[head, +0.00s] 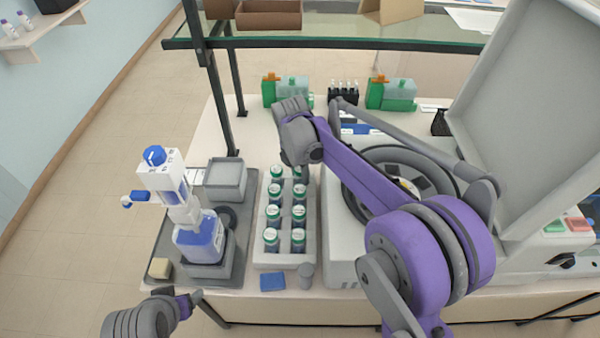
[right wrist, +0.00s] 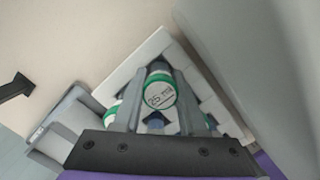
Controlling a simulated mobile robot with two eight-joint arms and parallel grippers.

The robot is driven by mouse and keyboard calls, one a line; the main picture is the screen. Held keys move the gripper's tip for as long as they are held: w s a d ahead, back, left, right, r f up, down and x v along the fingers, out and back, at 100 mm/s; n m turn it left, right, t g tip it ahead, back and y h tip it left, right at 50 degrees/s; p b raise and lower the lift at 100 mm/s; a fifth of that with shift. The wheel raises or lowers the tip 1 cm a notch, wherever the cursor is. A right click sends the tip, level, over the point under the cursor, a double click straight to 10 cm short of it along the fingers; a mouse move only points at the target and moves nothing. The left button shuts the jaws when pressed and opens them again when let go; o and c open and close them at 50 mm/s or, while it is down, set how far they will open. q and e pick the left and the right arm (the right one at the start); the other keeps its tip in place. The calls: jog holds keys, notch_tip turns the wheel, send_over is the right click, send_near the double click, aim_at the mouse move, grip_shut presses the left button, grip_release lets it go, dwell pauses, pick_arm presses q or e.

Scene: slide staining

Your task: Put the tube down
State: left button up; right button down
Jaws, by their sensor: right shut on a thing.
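A tube with a green-ringed white cap reading "25 mg" (right wrist: 160,92) sits between the two grey fingers of my right gripper (right wrist: 158,80), which is shut on it. The white rack (head: 285,258) holds several green-capped tubes (head: 271,238) in two columns. In the right wrist view the rack (right wrist: 112,88) lies around and below the held tube; I cannot tell how deep the tube sits in it. In the head view my right gripper (head: 297,155) is over the rack's far end, its fingertips hidden. My left gripper (head: 190,303) is at the bottom left, away from the rack; its jaws are unclear.
A bottle-top dispenser (head: 198,238) and a grey box (head: 225,180) stand on the tray left of the rack. A centrifuge (head: 345,262) with its lid raised is close on the right. A blue block (head: 272,282) lies before the rack. A glass shelf (head: 340,38) crosses behind.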

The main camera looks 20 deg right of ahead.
jog(key=shift+f, duration=0.35)
jog(key=c, duration=0.6)
grip_release()
jog(key=shift+s, duration=0.1)
jog(key=shift+o, duration=0.7)
jog(key=shift+r, duration=0.45)
jog(key=r, duration=0.4)
jog(key=a+r, duration=0.1)
jog(key=r, duration=0.3)
jog(key=r+p, duration=0.1)
jog(key=r, duration=0.3)
jog(key=shift+s+a, duration=0.15)
jog(key=shift+s, duration=0.1)
